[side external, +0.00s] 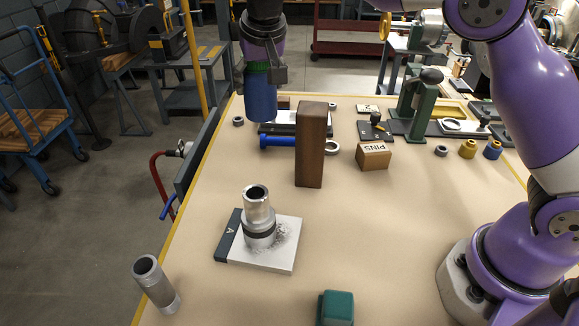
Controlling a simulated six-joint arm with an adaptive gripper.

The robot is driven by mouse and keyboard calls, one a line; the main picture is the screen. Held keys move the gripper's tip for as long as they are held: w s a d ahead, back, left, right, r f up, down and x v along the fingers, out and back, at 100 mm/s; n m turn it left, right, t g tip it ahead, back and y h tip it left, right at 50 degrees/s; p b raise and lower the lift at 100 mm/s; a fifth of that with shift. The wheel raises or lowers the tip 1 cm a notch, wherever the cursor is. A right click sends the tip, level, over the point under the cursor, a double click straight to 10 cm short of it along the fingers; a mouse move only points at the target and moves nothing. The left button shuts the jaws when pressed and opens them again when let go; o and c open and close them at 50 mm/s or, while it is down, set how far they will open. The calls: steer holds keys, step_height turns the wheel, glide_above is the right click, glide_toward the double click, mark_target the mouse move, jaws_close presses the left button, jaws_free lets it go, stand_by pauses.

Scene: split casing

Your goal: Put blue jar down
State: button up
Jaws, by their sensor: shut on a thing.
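The blue jar (261,100) is in the upper middle of the side external view, upright, with a green band near its top. My gripper (260,73) points down and is shut on the jar's upper part. The jar appears to hang over the far left part of the table (390,230). Whether its base touches anything cannot be told for sure.
A tall brown block (311,145) stands right of the jar, with a blue-handled tool (278,141) behind it. A PINS box (373,156) is further right. A metal casing (259,220) stands on a plate marked A (283,253). A grey tube (156,285) and teal block (335,308) are nearer; the right middle is clear.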

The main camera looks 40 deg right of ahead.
steer(key=s+d+m+g+h, duration=0.2)
steer(key=s+d+m, duration=0.5)
steer(key=d, duration=0.6)
steer(key=s+d+f+m+g, duration=0.1)
steer(key=s+d+m+g, duration=0.15)
steer(key=s+m, duration=0.55)
steer(key=s+d+f+m+g, duration=0.1)
steer(key=s+d+m+g, duration=0.15)
steer(key=s, duration=0.85)
steer(key=shift+m+t+h, duration=0.3)
steer(key=shift+m+t, duration=0.05)
steer(key=shift+t, duration=0.15)
steer(key=shift+s+d+f, duration=0.75)
steer(key=shift+d+f, duration=0.95)
steer(key=shift+f, duration=0.05)
steer(key=shift+s+d+f, duration=0.8)
steer(key=shift+d+f, duration=0.9)
steer(key=shift+f, duration=0.1)
steer(key=shift+s+d+f, duration=0.75)
steer(key=shift+d+f, duration=0.95)
steer(key=shift+f, duration=0.05)
steer(key=shift+f, duration=0.15)
steer(key=o, duration=1.4)
